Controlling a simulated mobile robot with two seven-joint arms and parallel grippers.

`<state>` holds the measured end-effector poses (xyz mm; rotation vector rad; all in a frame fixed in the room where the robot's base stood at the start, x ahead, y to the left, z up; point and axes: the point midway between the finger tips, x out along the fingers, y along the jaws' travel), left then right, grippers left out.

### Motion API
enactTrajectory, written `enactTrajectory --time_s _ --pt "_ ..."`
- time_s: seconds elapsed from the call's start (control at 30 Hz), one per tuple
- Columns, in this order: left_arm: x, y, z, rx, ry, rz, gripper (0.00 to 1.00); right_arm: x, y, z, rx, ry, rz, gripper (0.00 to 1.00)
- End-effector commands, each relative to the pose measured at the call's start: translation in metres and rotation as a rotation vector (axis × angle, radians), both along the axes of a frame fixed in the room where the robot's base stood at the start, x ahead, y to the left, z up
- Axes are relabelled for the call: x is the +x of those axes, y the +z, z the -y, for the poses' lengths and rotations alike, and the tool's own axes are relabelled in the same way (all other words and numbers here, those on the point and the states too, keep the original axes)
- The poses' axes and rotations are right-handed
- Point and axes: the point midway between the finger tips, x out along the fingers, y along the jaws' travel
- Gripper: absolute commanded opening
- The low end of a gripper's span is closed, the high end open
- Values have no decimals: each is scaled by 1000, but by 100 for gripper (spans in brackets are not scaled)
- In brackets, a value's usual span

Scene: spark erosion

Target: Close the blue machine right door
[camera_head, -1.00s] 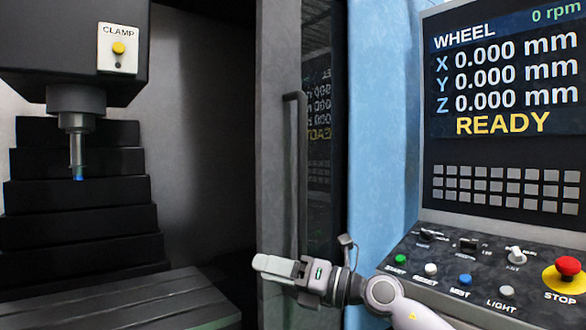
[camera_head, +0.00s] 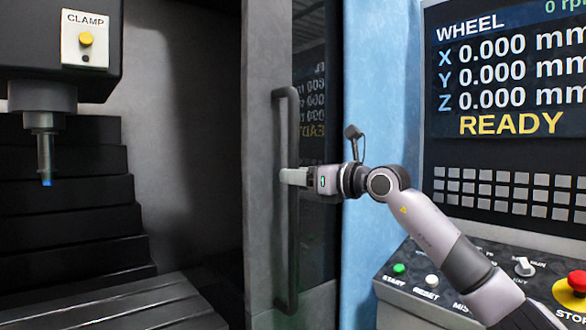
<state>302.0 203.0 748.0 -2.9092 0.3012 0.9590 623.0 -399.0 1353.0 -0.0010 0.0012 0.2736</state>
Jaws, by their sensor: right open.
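The blue machine's right door (camera_head: 258,150) is a grey sliding panel with a dark window, standing at the right side of the machine's opening. The opening to its left is uncovered. A long dark vertical handle (camera_head: 292,240) runs along the door. My right gripper (camera_head: 291,176) is at the middle of the handle, its pale fingers pointing left and overlapping the bar in the picture. It is open; I cannot tell whether the fingers touch the bar or lie around it. My left gripper is not in view.
The blue machine housing (camera_head: 370,90) stands right of the door. The control panel (camera_head: 500,110) with screen, keys and a red stop button (camera_head: 576,282) is at the right, behind my right arm. Inside the machine are a spindle (camera_head: 44,140) and a slotted table (camera_head: 120,305).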

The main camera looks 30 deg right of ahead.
Motion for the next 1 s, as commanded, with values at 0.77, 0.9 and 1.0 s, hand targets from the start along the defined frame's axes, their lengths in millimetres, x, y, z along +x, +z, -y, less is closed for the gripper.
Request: enactTrajectory --time_s 0.77,0.9,1.0 --pt "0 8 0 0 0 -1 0 18 0 -5 1 1 1 0" --pt "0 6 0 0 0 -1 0 17 -1 -7 1 1 1 0" --pt "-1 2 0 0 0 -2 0 13 -2 -12 0 3 2 0"
